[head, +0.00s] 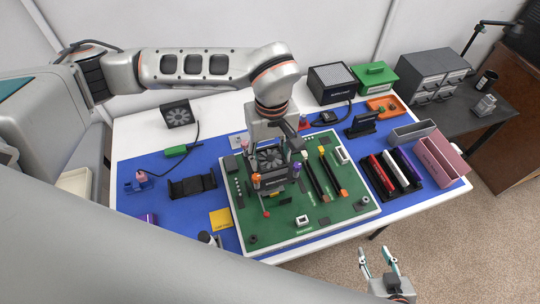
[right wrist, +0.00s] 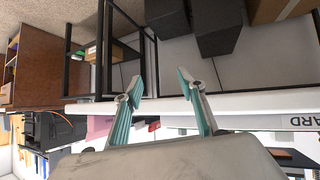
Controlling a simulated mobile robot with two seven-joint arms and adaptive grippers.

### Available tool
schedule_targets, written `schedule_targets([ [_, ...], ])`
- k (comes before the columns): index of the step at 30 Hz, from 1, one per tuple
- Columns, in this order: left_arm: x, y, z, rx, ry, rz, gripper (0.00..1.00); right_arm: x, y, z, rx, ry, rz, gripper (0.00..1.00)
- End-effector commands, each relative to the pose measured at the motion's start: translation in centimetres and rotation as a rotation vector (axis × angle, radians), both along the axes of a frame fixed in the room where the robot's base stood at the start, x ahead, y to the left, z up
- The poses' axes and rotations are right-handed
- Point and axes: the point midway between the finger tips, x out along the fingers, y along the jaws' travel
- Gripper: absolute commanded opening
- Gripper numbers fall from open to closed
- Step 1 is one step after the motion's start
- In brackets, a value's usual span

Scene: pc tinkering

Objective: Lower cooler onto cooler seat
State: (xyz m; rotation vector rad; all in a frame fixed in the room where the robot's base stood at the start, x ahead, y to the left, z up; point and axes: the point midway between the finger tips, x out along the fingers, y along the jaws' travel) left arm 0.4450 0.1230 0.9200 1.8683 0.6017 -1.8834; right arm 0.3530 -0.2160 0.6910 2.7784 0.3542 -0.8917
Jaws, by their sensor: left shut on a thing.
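The cooler (head: 270,181), a dark block with a fan face on top, is at the upper middle of the green board (head: 347,211) in the head view. My left gripper (head: 284,146) points down from above and is shut on the cooler. The cooler seat is hidden beneath the cooler, and I cannot tell whether the two touch. Orange and purple pieces show at the cooler's front corners. My right gripper (head: 377,254) is open and empty, off the table's front edge; its spread fingers also show in the right wrist view (right wrist: 160,88).
Sticks in two colours lie on the board right of the cooler. A black rack (head: 376,186) of coloured modules and a pink bin (head: 437,165) stand at right. A separate fan (head: 177,113) stands back left.

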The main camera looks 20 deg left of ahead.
Motion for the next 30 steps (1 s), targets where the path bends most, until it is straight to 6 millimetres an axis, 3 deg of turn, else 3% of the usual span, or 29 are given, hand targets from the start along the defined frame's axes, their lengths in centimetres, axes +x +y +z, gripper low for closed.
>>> schedule_targets([
  [12, 0.0, 0.0, -4.3, 0.0, 0.001, -0.001, 0.0, 1.3, 1.8, -0.4, 0.021, -0.055, 0.036, 0.4],
  [30, 0.0, 0.0, -5.0, 0.0, 0.002, 0.0, 0.0, 0.9, 1.3, -1.8, 0.013, -0.037, 0.032, 0.4],
])
